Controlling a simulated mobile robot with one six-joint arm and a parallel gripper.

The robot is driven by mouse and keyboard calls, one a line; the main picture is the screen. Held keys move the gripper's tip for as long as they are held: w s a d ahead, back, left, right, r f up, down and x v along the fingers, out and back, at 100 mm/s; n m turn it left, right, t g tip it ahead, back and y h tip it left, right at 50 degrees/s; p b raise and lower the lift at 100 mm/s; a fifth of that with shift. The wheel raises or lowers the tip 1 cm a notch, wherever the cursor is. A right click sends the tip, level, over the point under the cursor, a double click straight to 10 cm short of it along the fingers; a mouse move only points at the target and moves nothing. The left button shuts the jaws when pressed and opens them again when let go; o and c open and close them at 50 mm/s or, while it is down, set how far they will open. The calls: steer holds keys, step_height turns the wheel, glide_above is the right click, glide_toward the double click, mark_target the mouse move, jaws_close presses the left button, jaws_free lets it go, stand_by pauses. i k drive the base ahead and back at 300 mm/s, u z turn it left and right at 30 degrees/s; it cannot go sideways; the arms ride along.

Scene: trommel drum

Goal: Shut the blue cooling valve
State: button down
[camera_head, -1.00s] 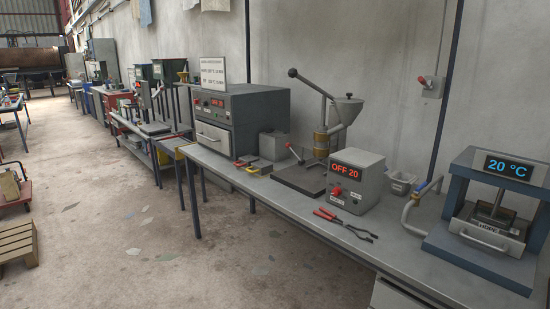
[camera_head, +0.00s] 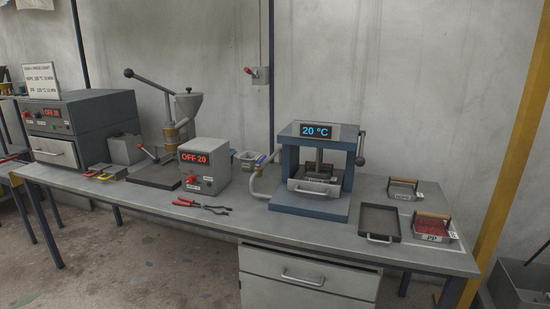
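The blue cooling valve handle (camera_head: 262,160) sits on a grey pipe (camera_head: 255,186) at the left side of the blue press (camera_head: 313,172). The handle is small here, and I cannot tell its exact setting. The press display (camera_head: 316,131) reads 20 °C. My gripper is not in view.
A control box (camera_head: 205,168) reading OFF 20 stands left of the pipe, with red-handled tongs (camera_head: 201,206) before it. A dark tray (camera_head: 379,222) and a PP tray of red granules (camera_head: 433,228) lie right of the press. The bench front between tongs and press is clear.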

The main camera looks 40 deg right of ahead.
mark_target(259, 163)
steer(key=k, duration=0.85)
steer(key=z, duration=0.4)
steer(key=i, duration=1.45)
steer(key=u, duration=0.65)
steer(key=i, duration=0.65)
steer(key=u, duration=0.6)
